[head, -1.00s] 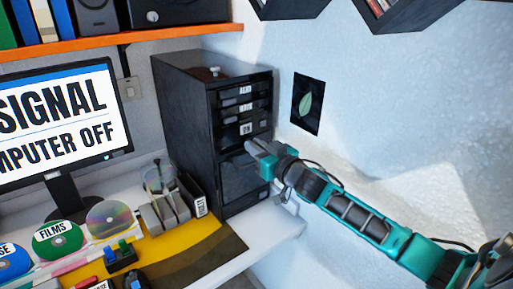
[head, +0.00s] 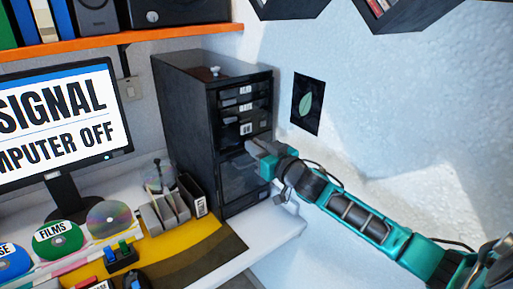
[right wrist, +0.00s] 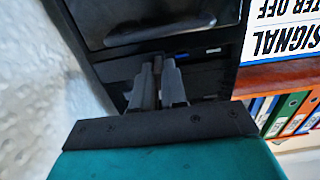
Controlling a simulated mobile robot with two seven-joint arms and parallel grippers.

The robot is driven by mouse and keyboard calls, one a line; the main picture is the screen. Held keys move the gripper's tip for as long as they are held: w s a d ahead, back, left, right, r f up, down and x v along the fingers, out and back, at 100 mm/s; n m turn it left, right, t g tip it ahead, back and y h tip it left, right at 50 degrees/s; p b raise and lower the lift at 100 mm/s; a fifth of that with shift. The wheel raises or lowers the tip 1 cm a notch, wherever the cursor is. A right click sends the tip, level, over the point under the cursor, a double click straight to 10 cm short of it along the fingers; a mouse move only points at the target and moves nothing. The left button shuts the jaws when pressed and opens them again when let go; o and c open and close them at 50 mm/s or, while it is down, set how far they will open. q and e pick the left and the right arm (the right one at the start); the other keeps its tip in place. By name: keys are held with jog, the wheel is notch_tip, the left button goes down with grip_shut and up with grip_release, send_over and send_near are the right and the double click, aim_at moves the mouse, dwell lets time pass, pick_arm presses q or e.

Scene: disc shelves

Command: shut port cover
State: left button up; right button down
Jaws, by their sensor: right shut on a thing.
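The black computer tower (head: 187,115) stands on the desk against the wall, with labelled drives high on its front. My right gripper (head: 254,149) is at the tower's front, just below the drives and above the large lower panel (head: 240,180). My left gripper is out of view.
A monitor (head: 58,115) stands left of the tower. A disc holder (head: 165,210), labelled discs (head: 58,238) and a yellow mat (head: 190,248) lie on the desk in front. An orange shelf (head: 120,41) runs above. The white wall is close on the right.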

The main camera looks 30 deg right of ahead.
aim_at(219, 152)
dwell(0.4)
jog(key=a+p, duration=0.1)
jog(key=a, duration=0.7)
jog(key=shift+s+a+p, duration=0.3)
jog(key=shift+s+p, duration=0.05)
jog(key=shift+p, duration=0.05)
jog(key=c, duration=1.2)
grip_release()
jog(key=shift+a, duration=0.1)
jog(key=shift+c, duration=0.2)
jog(key=shift+s, duration=0.1)
jog(key=s+d, duration=0.1)
jog(key=s, duration=1.1)
jog(key=shift+s, duration=0.35)
